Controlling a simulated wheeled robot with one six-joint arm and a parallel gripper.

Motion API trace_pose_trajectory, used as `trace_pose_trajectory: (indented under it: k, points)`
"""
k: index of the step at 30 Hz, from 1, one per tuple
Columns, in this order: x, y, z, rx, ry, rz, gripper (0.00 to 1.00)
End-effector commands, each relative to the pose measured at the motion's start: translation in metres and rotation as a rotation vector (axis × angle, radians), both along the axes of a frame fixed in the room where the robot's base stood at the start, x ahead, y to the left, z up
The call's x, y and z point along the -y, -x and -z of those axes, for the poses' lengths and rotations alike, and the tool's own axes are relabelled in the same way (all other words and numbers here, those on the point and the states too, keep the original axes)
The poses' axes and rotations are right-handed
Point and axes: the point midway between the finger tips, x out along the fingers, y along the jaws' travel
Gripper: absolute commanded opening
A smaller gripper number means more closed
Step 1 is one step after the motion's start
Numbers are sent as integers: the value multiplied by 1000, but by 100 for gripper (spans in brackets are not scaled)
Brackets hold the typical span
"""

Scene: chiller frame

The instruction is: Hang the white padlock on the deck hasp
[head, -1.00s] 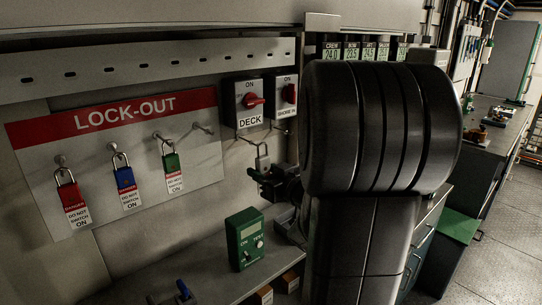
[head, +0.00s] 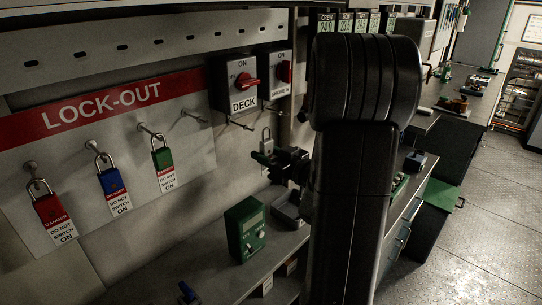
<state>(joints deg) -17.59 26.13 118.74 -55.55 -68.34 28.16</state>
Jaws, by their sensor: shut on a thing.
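The white padlock (head: 266,146) is upright with its shackle on top, held at its lower part by my gripper (head: 264,158). The gripper is shut on it. The deck hasp (head: 239,124) is a thin rod sticking out below the DECK switch box (head: 236,84), which has a red handle. The padlock is to the right of and a little below the hasp's tip in the head view, and it looks apart from it. The depth between them is hard to tell.
A second switch box (head: 281,74) with its own rod is right of DECK. The lock-out board (head: 110,150) holds red, blue and green tagged padlocks and one bare peg (head: 195,116). A green meter box (head: 245,229) and a grey tray (head: 289,210) stand on the shelf below.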

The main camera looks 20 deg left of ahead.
Motion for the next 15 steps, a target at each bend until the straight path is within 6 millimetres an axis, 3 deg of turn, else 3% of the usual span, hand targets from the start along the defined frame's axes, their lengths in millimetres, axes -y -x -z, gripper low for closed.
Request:
trace_pose_trajectory:
  k: [15]
  points:
    - [-29, -12, 3, 0, 0, -1, 10]
